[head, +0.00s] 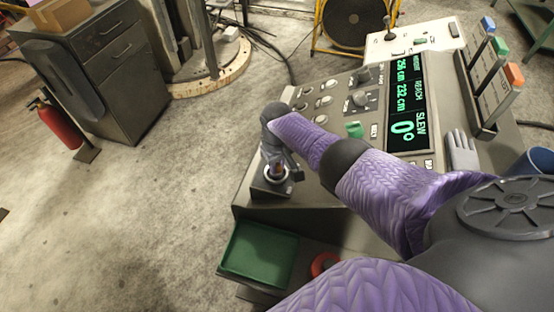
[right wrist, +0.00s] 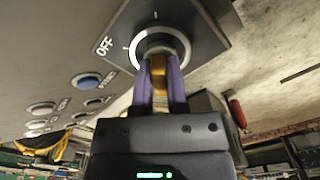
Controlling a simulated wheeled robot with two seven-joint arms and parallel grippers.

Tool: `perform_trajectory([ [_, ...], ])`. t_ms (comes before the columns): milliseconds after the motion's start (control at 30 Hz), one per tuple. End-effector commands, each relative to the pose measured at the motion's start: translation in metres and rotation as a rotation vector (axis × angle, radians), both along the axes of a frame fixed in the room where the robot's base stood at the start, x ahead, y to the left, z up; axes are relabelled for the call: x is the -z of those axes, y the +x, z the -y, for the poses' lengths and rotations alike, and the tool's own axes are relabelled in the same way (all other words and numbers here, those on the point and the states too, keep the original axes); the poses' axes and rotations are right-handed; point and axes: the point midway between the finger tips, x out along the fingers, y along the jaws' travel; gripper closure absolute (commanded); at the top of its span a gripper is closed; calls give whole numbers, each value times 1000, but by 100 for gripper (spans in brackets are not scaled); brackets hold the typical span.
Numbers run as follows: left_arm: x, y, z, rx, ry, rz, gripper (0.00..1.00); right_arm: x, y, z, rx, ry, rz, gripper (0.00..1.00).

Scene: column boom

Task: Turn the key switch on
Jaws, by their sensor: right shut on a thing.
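The key switch is a dark square plate (right wrist: 190,22) with a round silver collar and white marks. The word OFF is printed at its left in the right wrist view. A brass-coloured key (right wrist: 157,68) stands in the collar. My right gripper (right wrist: 160,72) is shut on the key, with one purple finger on each side of it. In the head view my right gripper (head: 277,172) is over the switch plate (head: 262,188) at the console's near left corner, and the wrist partly hides it. My left gripper is not in view.
A green tray (head: 258,252) and a red round button (head: 325,263) lie below the switch. A blue cup (head: 535,163) is at right. Open floor lies left.

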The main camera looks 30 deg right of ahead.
Motion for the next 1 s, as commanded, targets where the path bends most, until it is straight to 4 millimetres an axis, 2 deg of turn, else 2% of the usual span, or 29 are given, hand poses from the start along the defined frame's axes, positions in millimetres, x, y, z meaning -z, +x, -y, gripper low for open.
perform_trajectory([
  [600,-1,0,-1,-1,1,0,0,-2,2,0,36,0,6,100],
  [633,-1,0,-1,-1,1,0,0,-2,2,0,36,0,7,76],
  [767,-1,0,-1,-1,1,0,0,-1,1,0,35,0,5,48],
  [1000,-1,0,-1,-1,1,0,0,-1,1,0,35,0,3,47],
])
